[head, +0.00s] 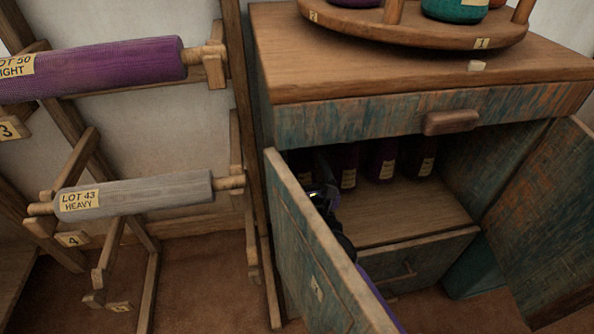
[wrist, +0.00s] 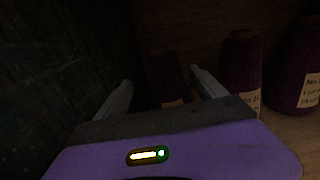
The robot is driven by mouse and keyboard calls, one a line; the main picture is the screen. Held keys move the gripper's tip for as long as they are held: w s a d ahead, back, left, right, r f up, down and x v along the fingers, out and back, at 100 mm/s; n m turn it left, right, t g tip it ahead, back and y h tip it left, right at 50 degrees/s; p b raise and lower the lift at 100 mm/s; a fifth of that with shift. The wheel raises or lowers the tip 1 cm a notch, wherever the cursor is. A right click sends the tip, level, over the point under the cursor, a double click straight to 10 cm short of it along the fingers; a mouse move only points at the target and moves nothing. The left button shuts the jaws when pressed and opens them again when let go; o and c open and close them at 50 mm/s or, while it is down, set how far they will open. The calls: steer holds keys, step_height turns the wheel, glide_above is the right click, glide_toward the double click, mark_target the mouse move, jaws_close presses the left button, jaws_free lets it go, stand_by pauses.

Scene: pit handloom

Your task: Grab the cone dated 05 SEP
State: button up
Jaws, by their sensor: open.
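Several dark purple cones with cream labels stand in a row at the back of the open cabinet shelf: a left one (head: 348,167), a middle one (head: 383,160) and a right one (head: 421,160). Their label dates are too small and dark to read, so I cannot tell which is 05 SEP. My gripper (wrist: 162,82) is open inside the cabinet. In the wrist view a dark cone (wrist: 167,75) stands beyond and between its fingers, its label mostly hidden. Another cone (wrist: 240,68) stands just right of the right finger, and one more (wrist: 297,70) at the right edge.
The left cabinet door (head: 318,250) stands open and hides part of my arm. The right door (head: 545,225) is open too. A drawer (head: 430,110) is above the shelf. The shelf front (head: 420,210) is bare. A rack with a purple roll (head: 110,70) stands left.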

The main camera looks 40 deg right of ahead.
steer(key=x, duration=0.2)
steer(key=b+x, duration=0.1)
steer(key=x, duration=0.2)
steer(key=shift+s+d, duration=0.2)
steer(key=shift+d, duration=0.2)
jaws_close()
